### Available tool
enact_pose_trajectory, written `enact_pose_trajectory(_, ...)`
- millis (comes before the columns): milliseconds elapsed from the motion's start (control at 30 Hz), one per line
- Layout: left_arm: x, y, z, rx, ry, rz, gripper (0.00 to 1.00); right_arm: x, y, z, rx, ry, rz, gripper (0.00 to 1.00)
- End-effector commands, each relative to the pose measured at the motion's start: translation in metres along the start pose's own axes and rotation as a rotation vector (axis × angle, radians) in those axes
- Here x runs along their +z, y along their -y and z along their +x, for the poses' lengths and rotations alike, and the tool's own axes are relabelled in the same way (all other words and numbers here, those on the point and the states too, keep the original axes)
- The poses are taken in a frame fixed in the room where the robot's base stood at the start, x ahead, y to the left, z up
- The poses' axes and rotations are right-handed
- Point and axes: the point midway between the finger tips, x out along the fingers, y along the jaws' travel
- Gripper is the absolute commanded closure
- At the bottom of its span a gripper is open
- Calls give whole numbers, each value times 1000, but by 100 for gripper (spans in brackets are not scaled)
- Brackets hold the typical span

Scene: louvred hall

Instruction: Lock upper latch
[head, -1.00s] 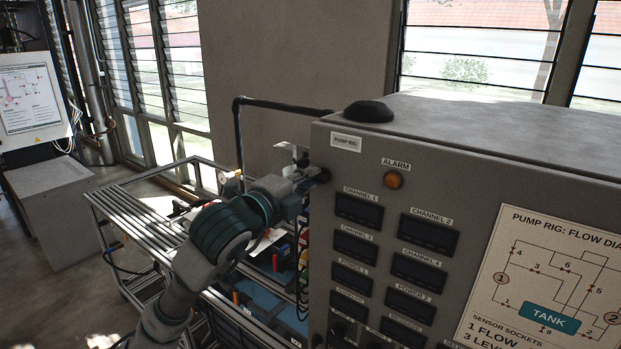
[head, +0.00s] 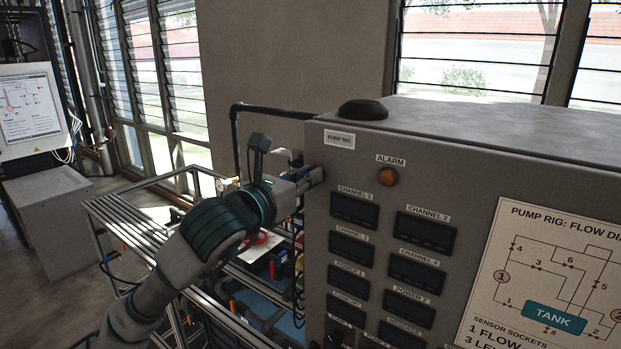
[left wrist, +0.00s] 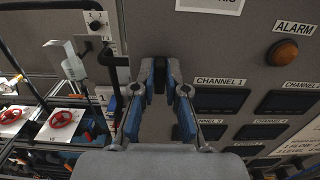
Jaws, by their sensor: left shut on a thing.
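The upper latch (left wrist: 159,77) is a small dark piece on the left edge of the grey pump rig front, just below the PUMP RIG label. It shows between the fingers in the left wrist view; in the head view my gripper hides most of it. My left gripper (head: 316,177) is at that edge, left of the CHANNEL 1 display. In the left wrist view its two blue-and-grey fingers (left wrist: 160,72) stand on both sides of the latch, shut on it. Whether the latch is locked I cannot tell. My right gripper is in neither view.
The pump rig cabinet (head: 420,150) fills the right, with an orange alarm lamp (head: 387,176) and a black dome (head: 363,110) on top. A metal-framed rig (head: 120,215) with red handwheels (left wrist: 62,118) stands left of it. A black pipe (head: 236,140) rises behind my gripper.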

Motion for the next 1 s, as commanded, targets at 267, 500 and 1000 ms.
enact_pose_trajectory(267,-12,0,3,-3,-25,-7,58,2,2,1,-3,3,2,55)
enact_pose_trajectory(500,-8,-1,0,-1,-18,-7,58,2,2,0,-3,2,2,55)
enact_pose_trajectory(1000,-10,-3,-53,1,-14,-7,58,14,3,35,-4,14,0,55)
